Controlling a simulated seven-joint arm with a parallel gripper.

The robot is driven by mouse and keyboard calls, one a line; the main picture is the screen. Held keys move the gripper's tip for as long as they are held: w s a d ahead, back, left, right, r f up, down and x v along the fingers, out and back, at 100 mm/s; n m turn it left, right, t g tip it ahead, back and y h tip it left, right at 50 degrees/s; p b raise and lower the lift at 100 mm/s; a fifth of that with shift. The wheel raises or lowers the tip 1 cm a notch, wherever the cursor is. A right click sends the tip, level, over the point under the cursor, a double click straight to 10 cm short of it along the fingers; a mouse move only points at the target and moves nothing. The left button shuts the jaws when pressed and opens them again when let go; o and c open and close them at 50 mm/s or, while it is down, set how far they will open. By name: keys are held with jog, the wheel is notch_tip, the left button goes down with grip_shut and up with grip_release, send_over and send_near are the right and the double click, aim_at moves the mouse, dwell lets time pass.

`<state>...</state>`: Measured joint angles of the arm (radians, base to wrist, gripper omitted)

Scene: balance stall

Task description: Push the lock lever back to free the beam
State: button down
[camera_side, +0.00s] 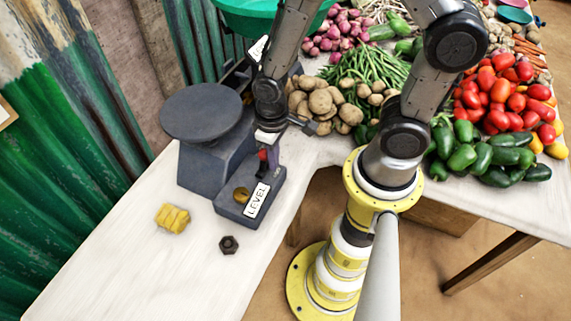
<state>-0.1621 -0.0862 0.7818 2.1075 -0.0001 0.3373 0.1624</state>
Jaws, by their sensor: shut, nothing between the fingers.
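A dark grey balance scale (205,170) stands on the pale table, with a round grey pan (201,112) at its left and a green pan (262,12) at the back. At its near end is a low block with a white "LEVEL" label (257,200) and a brass round part (241,194). A small red-tipped lever (263,156) stands up from this block. The arm and gripper hide much of the beam.
A yellow block (172,218) and a dark hex nut (229,245) lie on the table in front of the scale. Potatoes (320,102), green beans (365,70), tomatoes (500,90) and green peppers (485,158) crowd the right side. The table's front left is clear.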

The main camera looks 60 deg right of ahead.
jog(key=shift+w+r, duration=0.2)
jog(key=shift+w, duration=0.4)
notch_tip(320, 180, up, 6)
jog(key=s, duration=0.2)
dwell(0.4)
notch_tip(320, 180, up, 15)
jog(key=d+m+t, duration=0.1)
jog(key=d+t, duration=0.2)
jog(key=t, duration=0.2)
jog(key=s+d+r, duration=0.1)
jog(key=s+r, duration=0.2)
jog(key=s, duration=0.4)
jog(key=shift+s+r+n+t, duration=0.15)
jog(key=shift+r+n+t, duration=0.15)
jog(key=shift+n+t, duration=0.1)
